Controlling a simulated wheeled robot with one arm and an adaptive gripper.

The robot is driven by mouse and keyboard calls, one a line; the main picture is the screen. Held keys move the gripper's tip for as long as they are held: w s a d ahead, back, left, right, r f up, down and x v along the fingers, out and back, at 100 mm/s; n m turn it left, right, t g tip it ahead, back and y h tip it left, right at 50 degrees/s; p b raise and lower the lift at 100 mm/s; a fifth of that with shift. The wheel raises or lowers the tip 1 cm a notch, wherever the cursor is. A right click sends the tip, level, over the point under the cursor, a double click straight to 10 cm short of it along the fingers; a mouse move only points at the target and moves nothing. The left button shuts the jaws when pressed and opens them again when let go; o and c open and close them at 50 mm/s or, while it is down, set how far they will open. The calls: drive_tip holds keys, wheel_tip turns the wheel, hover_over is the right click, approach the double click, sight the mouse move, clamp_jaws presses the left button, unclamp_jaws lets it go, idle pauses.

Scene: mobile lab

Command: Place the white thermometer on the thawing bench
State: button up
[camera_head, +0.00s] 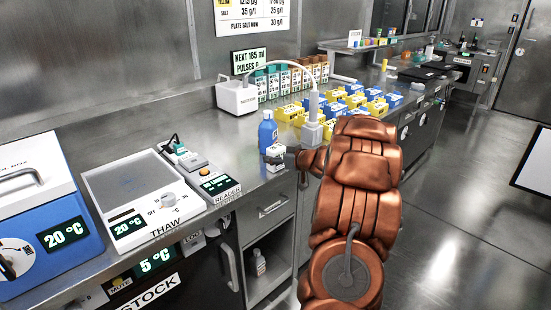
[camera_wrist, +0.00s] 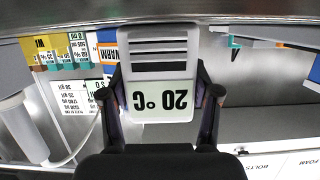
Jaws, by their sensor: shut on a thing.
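The white thermometer (camera_wrist: 160,75) fills the middle of the wrist view. Its display reads 20 °C, upside down in that view, with dark slots beside it. My gripper (camera_wrist: 162,100) is shut on it, one dark finger along each side. In the head view the white thermometer (camera_head: 275,151) shows small at the end of my copper arm, at the bench's front edge and just in front of a blue bottle; my gripper (camera_head: 284,160) is partly hidden there. The thawing bench (camera_head: 128,184), a white flat-topped unit marked THAW with a 20 °C display, stands to the left; its top looks bare.
A reader device (camera_head: 215,184) stands between the thawing bench and my gripper. The blue bottle (camera_head: 268,132) is close behind the thermometer. A blue unit (camera_head: 40,225) stands at far left. Yellow and blue boxes (camera_head: 345,103) crowd the counter behind my arm.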

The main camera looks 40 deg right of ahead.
sight(274, 146)
drive_tip(key=shift+r, duration=0.45)
wheel_tip(274, 146, up, 3)
drive_tip(key=shift+f+p, duration=0.1)
drive_tip(key=shift+p, duration=0.35)
drive_tip(key=s+a+r, duration=0.1)
drive_tip(key=s+a, duration=0.1)
drive_tip(key=s, duration=0.5)
drive_tip(key=s+a, duration=0.3)
drive_tip(key=s, duration=0.4)
drive_tip(key=w+a, duration=0.8)
drive_tip(key=a, duration=0.1)
drive_tip(key=w+d, duration=0.2)
drive_tip(key=w, duration=0.2)
drive_tip(key=w+d, duration=0.3)
drive_tip(key=w, duration=0.2)
drive_tip(key=w+d+f, duration=0.1)
drive_tip(key=w+d, duration=0.2)
drive_tip(key=w, duration=0.1)
drive_tip(key=shift+w, duration=0.2)
drive_tip(key=shift+d+f+b, duration=0.1)
drive_tip(key=shift+f+b, duration=0.55)
drive_tip(key=shift+f, duration=1.05)
drive_tip(key=shift+f, duration=0.2)
drive_tip(key=o, duration=1.3)
